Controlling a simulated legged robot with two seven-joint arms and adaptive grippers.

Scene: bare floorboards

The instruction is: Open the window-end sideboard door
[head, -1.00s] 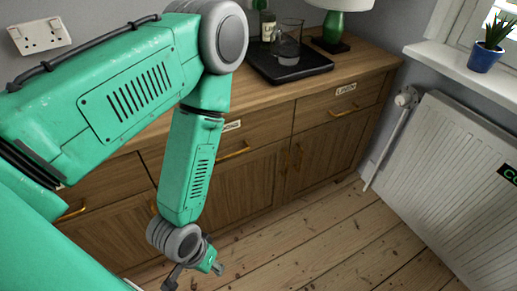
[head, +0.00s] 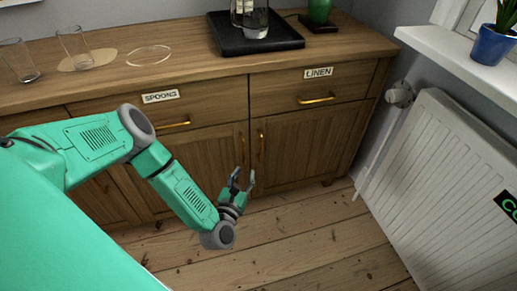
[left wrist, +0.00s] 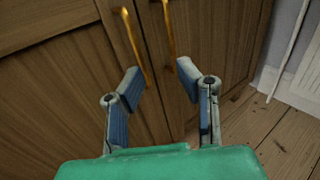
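The wooden sideboard's window-end door (head: 308,150) is the right one, below the drawer labelled LINEN, and looks shut. Its upright brass handle (head: 261,146) is at its left edge, beside the handle (head: 243,150) of the neighbouring door. My left gripper (head: 243,180) is open and empty, low in front of where the two doors meet. In the left wrist view, the gripper's fingers (left wrist: 160,76) are spread, with the window-end door's handle (left wrist: 168,28) and the neighbouring handle (left wrist: 135,48) ahead of them. No contact with either handle is visible. My right gripper is out of view.
A radiator (head: 450,180) with a valve (head: 400,94) and pipe stands to the right, below a white windowsill (head: 455,52). Glasses (head: 74,48) and a black tray (head: 255,38) are on the sideboard top. The floorboards (head: 310,235) in front are clear.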

